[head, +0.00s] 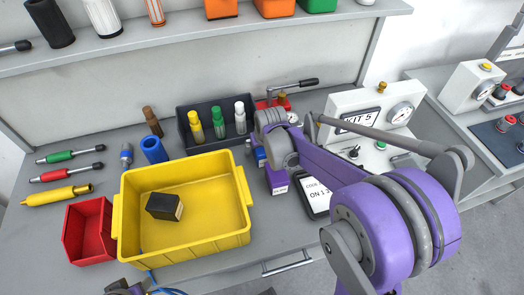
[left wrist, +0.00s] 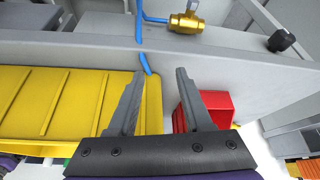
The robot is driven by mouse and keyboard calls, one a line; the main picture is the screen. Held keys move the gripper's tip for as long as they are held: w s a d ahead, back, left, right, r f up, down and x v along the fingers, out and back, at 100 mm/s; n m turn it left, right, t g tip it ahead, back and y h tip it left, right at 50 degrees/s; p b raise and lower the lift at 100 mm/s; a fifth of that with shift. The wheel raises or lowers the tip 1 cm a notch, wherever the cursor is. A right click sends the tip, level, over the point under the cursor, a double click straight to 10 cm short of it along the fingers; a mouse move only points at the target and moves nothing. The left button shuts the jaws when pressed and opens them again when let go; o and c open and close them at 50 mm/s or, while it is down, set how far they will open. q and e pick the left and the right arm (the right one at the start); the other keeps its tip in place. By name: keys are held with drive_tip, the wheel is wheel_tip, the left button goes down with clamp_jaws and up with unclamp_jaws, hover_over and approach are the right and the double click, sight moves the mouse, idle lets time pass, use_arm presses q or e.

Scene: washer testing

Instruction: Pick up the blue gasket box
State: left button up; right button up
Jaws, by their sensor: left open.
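A small blue box (head: 260,156) stands on the bench right of the yellow bin, partly hidden behind my right arm. I cannot read which one is the gasket box. My left gripper (left wrist: 160,74) is open and empty in the left wrist view, over the edge of the yellow bin. In the head view only a bit of my left arm shows at the bottom edge, far from the blue boxes. My right arm reaches over beside these boxes; its gripper fingers do not show.
The yellow bin (head: 183,254) holds a black box (head: 164,206). A red bin (head: 88,231) stands at its left. A dark tray (head: 186,133) with several bottles is behind. A phone-like device (head: 315,200) lies right of the boxes, before a gauge unit (head: 368,101).

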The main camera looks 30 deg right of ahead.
drive_tip(key=shift+c, duration=0.2)
drive_tip(key=c, duration=1.5)
drive_tip(key=shift+r, duration=0.1)
